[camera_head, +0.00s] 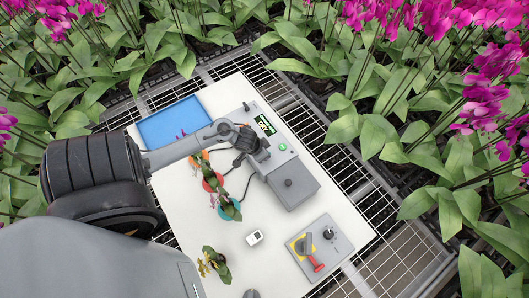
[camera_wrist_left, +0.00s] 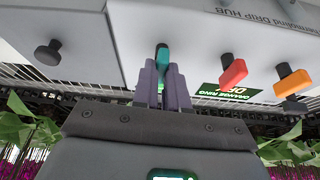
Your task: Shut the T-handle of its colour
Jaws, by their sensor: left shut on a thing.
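The grey drip hub (camera_head: 289,179) stands on the white board, and my left gripper (camera_head: 262,149) is over its face. In the wrist view, my left gripper's fingers (camera_wrist_left: 163,82) are shut on the teal T-handle (camera_wrist_left: 162,54). The red T-handle (camera_wrist_left: 233,70) and the orange T-handle (camera_wrist_left: 293,82) stand to the right of it, clear of the fingers. The hub's dark display (camera_wrist_left: 228,90) appears upside down and seems to read "ORANGE RING DRY". My right gripper is not in view.
Plants in an orange pot (camera_head: 199,156), a red pot (camera_head: 212,184) and a teal pot (camera_head: 232,211) stand left of the hub. A blue tray (camera_head: 160,128) lies at the back left.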

